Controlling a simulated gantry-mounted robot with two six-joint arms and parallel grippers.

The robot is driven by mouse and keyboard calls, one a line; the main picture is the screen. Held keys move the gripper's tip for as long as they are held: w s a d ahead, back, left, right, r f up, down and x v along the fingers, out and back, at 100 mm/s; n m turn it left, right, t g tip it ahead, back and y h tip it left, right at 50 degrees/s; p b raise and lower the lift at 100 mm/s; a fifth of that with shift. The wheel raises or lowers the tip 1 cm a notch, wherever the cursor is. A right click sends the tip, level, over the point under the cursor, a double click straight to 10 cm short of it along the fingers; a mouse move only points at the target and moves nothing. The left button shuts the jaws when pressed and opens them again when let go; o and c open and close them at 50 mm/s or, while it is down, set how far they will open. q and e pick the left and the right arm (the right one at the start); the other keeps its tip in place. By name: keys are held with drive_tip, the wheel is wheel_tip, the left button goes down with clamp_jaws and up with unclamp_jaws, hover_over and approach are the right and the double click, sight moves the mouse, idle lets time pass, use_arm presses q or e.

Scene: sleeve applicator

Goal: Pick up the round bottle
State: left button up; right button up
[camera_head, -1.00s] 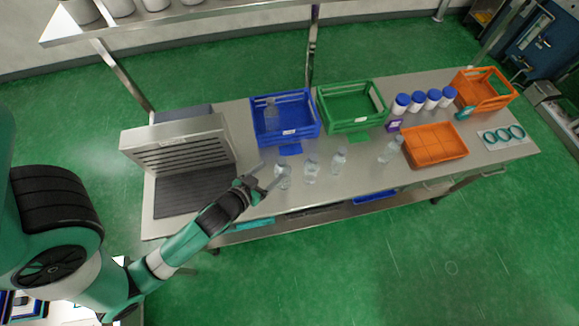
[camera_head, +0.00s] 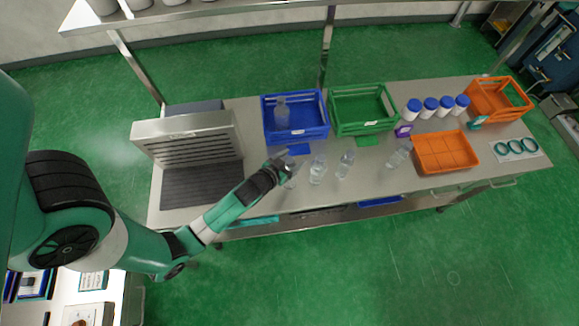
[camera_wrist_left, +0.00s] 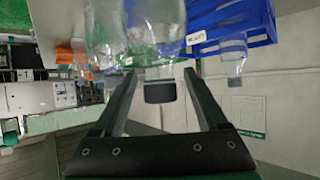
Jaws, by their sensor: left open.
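Several clear bottles stand on the steel table. One bottle (camera_head: 291,181) is at my left gripper (camera_head: 283,160), and others are a second bottle (camera_head: 317,170), a third (camera_head: 345,163) and one further right (camera_head: 398,155). In the left wrist view the picture is inverted, and a clear bottle with a dark cap (camera_wrist_left: 160,92) shows between the open fingers of the left gripper (camera_wrist_left: 160,88). Whether the fingers touch it I cannot tell. Which bottle is the round one is too small to tell. My right gripper is out of view.
A blue crate (camera_head: 297,137) holds another clear bottle (camera_head: 281,113). A green crate (camera_head: 362,127), an orange tray (camera_head: 444,153), several blue-lidded white jars (camera_head: 430,108) and an orange crate (camera_head: 500,115) stand rightward. A grey sloped machine (camera_head: 187,140) stands left.

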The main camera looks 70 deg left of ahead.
use_arm(q)
drive_tip(key=shift+x, duration=0.75)
clamp_jaws()
drive_tip(key=shift+r, duration=0.1)
idle(0.8)
